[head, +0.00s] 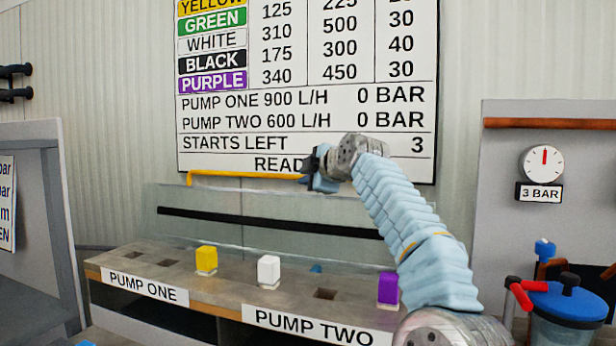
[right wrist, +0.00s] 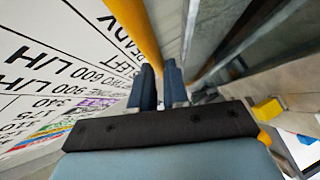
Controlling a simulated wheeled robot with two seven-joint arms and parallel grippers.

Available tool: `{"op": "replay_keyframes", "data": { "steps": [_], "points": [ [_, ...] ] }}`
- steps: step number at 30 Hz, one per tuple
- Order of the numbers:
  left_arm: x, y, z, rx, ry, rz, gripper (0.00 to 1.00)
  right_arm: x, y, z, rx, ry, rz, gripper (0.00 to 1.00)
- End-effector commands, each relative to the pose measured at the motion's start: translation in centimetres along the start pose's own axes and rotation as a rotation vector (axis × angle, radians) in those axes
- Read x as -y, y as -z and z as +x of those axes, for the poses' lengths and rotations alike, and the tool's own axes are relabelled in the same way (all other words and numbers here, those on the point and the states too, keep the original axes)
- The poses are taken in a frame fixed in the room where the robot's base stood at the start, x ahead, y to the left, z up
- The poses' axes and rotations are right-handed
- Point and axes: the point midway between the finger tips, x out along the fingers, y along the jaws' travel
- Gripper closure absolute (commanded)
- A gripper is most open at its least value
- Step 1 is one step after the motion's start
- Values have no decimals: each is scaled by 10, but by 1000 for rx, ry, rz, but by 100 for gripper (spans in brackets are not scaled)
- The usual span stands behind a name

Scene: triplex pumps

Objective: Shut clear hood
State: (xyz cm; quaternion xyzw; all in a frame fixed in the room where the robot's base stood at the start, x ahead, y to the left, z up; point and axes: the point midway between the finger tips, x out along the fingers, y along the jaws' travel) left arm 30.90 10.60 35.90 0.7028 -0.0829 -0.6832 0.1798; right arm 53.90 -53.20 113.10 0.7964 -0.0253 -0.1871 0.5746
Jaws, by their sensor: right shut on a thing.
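The clear hood (head: 250,200) stands raised behind the pump deck in the head view, its see-through panel tilted up in front of the wall. A yellow bar handle (head: 235,175) runs along its top edge. My right gripper (head: 316,178) is at the right part of this bar, shut on it. In the right wrist view the two blue fingers (right wrist: 157,85) are close together at the yellow bar (right wrist: 138,35). The exact grip is partly hidden by the fingers. My left gripper is not in view.
The pump deck (head: 225,290) carries yellow (head: 206,258), white (head: 268,270) and purple (head: 388,288) blocks and several square holes. A wall board (head: 305,100) is behind the hood. A blue-lidded vessel (head: 568,302) and a dial (head: 543,163) are at the right.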

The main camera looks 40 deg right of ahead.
Motion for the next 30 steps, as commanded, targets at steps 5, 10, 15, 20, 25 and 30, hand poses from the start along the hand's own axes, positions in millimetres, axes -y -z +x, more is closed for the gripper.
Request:
{"op": "replay_keyframes", "data": {
  "steps": [5, 10, 15, 20, 25, 30],
  "points": [
    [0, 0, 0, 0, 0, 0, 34, 0, 0, 0, 0, 2, 0, 100],
    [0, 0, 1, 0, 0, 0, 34, 1, 0, 0, 0, 1, -1, 100],
    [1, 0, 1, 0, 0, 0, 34, 1, 0, 0, 0, -1, -5, 100],
    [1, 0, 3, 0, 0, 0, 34, 1, 1, -1, 0, -5, -9, 100],
    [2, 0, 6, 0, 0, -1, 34, 2, 2, -1, 0, -13, -17, 100],
    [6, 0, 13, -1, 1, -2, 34, 3, 4, -3, -1, -37, -40, 100]
  ]
}}
